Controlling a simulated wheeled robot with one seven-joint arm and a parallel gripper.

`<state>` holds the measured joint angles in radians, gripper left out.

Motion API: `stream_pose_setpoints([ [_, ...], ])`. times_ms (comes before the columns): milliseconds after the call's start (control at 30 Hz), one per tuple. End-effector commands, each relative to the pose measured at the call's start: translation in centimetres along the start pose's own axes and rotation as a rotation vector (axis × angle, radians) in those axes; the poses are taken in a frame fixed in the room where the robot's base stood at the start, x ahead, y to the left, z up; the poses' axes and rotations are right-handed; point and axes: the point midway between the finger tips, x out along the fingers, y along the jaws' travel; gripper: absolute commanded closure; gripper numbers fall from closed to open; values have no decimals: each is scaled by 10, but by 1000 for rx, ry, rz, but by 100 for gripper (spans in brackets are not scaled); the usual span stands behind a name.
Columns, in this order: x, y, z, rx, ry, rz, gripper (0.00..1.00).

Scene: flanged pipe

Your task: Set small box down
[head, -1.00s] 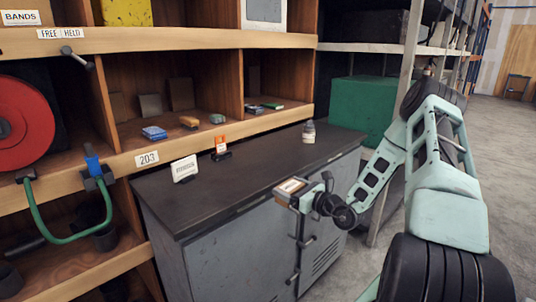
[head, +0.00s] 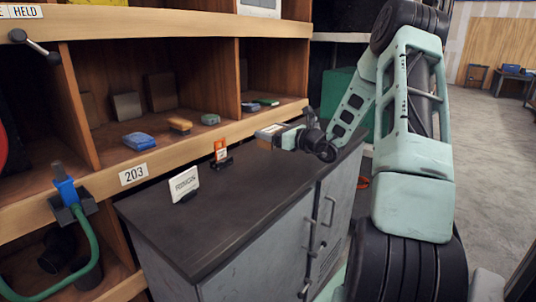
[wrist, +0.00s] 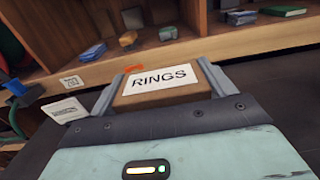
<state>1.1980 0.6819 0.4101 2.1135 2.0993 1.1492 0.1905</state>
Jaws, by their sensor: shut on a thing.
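The small box (head: 269,133) is brown with a white label that reads RINGS in the wrist view (wrist: 162,79). My gripper (head: 280,135) is shut on it, with one finger on each side of the box in the wrist view (wrist: 163,88). The box is at the far part of the dark cabinet top (head: 230,200), near the shelf front. I cannot tell whether its underside touches the top. Its lower part is hidden by my gripper in the wrist view.
A white sign (head: 184,185) and an orange tag on a dark stand (head: 221,155) stand on the cabinet top left of the box. Wooden shelves (head: 190,148) with several small items rise behind. The near left cabinet top is clear.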

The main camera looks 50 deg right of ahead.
Motion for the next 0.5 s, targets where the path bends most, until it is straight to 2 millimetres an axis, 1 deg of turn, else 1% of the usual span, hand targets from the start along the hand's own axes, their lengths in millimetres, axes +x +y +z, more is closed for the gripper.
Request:
stream_pose_setpoints([
  [67, 0, -1, -8, 4, 1, -1, 50],
  [200, 0, 0, -34, 7, 1, 0, 50],
  [300, 0, 0, -48, 4, 1, 0, 50],
  [433, 0, 0, -58, 3, 0, 0, 50],
  [500, 0, 0, -68, 3, 0, 0, 50],
])
